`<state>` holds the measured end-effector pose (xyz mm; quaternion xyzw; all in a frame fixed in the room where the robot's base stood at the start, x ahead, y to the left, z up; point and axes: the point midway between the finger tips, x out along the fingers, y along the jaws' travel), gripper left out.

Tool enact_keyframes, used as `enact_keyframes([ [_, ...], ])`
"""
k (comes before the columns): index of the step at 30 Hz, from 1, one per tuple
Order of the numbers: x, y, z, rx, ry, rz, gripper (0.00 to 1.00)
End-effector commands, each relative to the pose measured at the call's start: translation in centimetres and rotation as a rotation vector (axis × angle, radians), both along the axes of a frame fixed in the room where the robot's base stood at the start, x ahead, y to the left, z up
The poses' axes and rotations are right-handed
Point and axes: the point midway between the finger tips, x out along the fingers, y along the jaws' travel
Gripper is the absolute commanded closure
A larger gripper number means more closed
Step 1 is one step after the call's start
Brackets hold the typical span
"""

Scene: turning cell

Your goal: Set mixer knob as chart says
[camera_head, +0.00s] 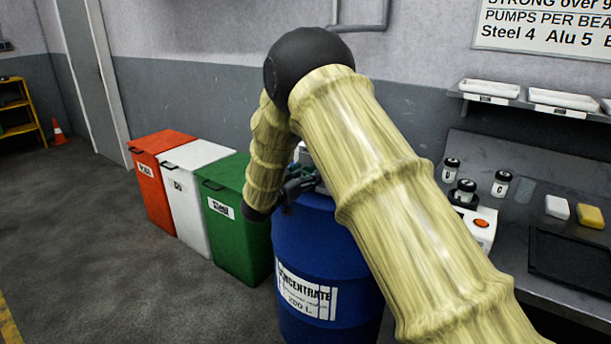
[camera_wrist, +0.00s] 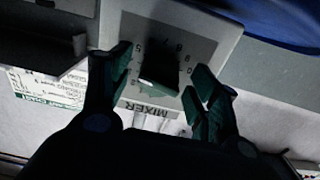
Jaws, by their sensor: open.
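The mixer plate (camera_wrist: 190,28) shows upside down in the wrist view, with the word MIXER and a ring of numbers, some too dark to read. Its dark knob (camera_wrist: 160,70) has a pale front face and stands at the middle of the ring. My gripper (camera_wrist: 160,76) is open, one finger on each side of the knob, with gaps visible between. In the head view my gripper (camera_head: 300,182) is above the blue drum, mostly behind my arm; the mixer is hidden there. A wall chart (camera_head: 545,32) reads "Steel 4 Alu 5" and is cut off at right.
The blue concentrate drum (camera_head: 318,240) stands below my arm. Orange, white and green bins (camera_head: 236,230) stand to its left. A bench (camera_head: 535,205) at right holds jars, blocks and a black tray. A small printed chart (camera_wrist: 50,88) is beside the mixer.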

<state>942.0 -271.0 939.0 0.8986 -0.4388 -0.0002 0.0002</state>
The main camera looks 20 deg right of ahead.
Motion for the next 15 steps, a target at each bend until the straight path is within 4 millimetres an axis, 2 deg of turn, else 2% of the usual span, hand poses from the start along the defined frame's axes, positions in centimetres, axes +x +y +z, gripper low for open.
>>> enact_keyframes([
  [7,0.02,-0.03,0.01,0.000,0.000,0.000,0.41],
  [12,0.02,-0.03,0.01,0.000,0.000,0.000,0.72],
  [14,0.02,-0.04,0.01,0.000,0.000,0.000,0.83],
  [15,0.02,-0.03,0.02,0.000,0.000,0.000,0.85],
])
